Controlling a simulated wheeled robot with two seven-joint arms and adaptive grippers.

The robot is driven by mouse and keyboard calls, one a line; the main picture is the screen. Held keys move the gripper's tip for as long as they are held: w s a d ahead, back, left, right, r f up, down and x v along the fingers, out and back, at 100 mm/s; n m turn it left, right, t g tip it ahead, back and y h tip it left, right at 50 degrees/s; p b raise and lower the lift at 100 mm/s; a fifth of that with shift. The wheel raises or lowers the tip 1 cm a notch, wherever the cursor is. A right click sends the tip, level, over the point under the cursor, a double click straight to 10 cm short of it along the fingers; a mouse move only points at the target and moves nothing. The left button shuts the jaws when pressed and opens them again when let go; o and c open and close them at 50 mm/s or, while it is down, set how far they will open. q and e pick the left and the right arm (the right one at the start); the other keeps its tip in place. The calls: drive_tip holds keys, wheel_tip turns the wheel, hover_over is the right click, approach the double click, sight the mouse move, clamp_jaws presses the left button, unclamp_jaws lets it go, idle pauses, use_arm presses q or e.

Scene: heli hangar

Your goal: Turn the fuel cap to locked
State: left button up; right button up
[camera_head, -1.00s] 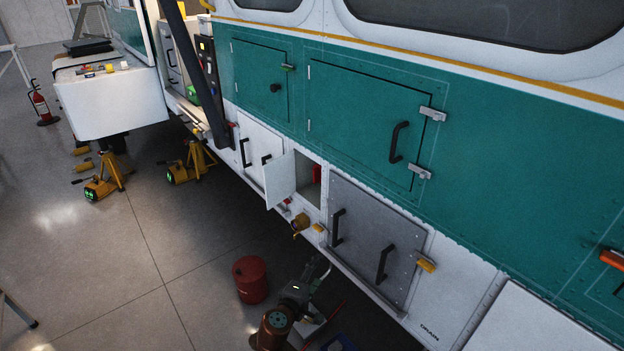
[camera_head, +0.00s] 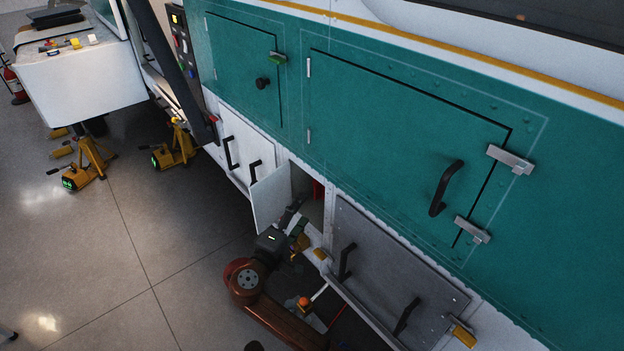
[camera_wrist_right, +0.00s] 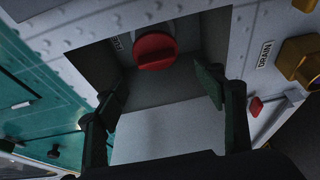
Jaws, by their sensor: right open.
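The red fuel cap (camera_wrist_right: 155,50) is a round knob with a raised grip bar, set in a recess in the white lower panel. In the head view a sliver of red (camera_head: 318,190) shows inside the recess, behind its small open white door (camera_head: 271,199). My right gripper (camera_head: 297,218) is at the opening, beside the door. In the right wrist view my right gripper (camera_wrist_right: 162,95) has its fingers spread wide, with the cap ahead between and beyond them. Nothing is between the fingers. The cap's lock marking cannot be read. My left gripper is not in view.
A grey hatch (camera_head: 385,270) with black handles is right of the recess. A yellow drain fitting (camera_wrist_right: 300,60) sits near the opening. Yellow jacks (camera_head: 90,165) stand at left; the floor between is clear.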

sight(315, 194)
drive_tip(key=w+d, duration=0.2)
drive_tip(key=shift+w+d+r, duration=0.1)
drive_tip(key=shift+w+r, duration=0.3)
drive_tip(key=x, duration=0.3)
drive_tip(key=shift+w+f, duration=0.1)
drive_tip(key=shift+f, duration=0.2)
drive_tip(key=shift+w+r, duration=0.1)
drive_tip(key=shift+w, duration=0.15)
drive_tip(key=shift+w+d, duration=0.25)
drive_tip(key=shift+s, duration=0.1)
drive_tip(key=c, duration=1)
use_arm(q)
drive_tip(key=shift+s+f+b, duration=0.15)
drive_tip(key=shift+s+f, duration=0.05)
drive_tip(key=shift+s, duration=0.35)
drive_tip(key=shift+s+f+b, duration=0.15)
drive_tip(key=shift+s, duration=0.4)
